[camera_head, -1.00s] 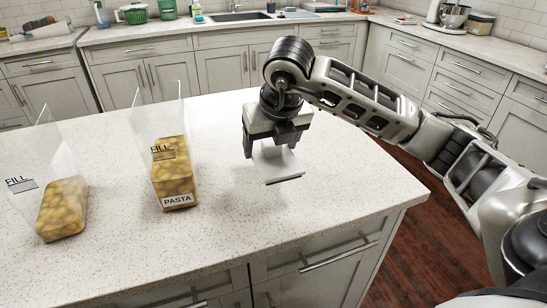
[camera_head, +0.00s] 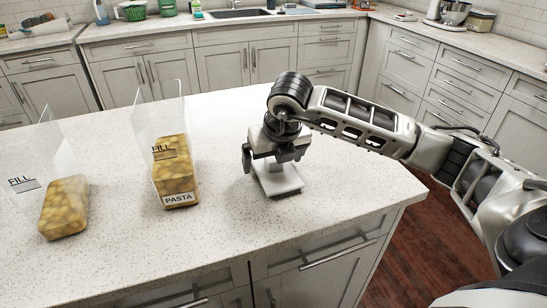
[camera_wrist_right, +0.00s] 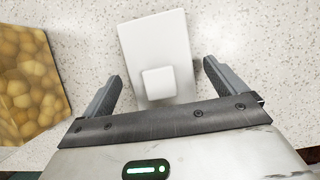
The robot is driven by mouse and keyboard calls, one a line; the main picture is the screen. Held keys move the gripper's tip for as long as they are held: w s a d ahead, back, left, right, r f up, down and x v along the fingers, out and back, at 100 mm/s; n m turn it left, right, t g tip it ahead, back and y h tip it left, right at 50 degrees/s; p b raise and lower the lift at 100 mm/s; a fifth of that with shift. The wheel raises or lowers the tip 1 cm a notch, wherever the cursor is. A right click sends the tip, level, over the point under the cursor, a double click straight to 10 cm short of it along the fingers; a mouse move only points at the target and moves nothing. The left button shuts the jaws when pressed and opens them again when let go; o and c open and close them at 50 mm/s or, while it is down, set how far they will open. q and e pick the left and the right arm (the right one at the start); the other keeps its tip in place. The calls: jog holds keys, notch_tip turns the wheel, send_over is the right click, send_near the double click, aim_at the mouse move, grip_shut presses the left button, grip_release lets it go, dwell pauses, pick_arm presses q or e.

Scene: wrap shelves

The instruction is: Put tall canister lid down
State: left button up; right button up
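The tall canister lid (camera_head: 281,183) is a flat white rectangle with a square knob on top. It appears to lie flat on the speckled counter, to the right of the tall PASTA canister (camera_head: 174,170). My right gripper (camera_head: 276,160) is just above the lid. In the right wrist view the lid (camera_wrist_right: 162,42) and its knob (camera_wrist_right: 159,83) sit between the fingers of the gripper (camera_wrist_right: 163,84), with a gap on each side of the knob. The fingers are open and hold nothing. The left gripper is not in view.
A shorter clear canister (camera_head: 62,207) with similar contents stands at the left. The counter (camera_head: 235,235) is clear in front of the lid, and its right edge is a short way beyond. The back counter holds a sink (camera_head: 240,13) and kitchen items.

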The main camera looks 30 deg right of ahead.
jog(key=shift+r, duration=0.1)
jog(key=shift+r, duration=0.2)
jog(key=v, duration=1.1)
jog(key=shift+s+r+b, duration=0.3)
jog(key=shift+b, duration=0.1)
jog(key=shift+a, duration=0.1)
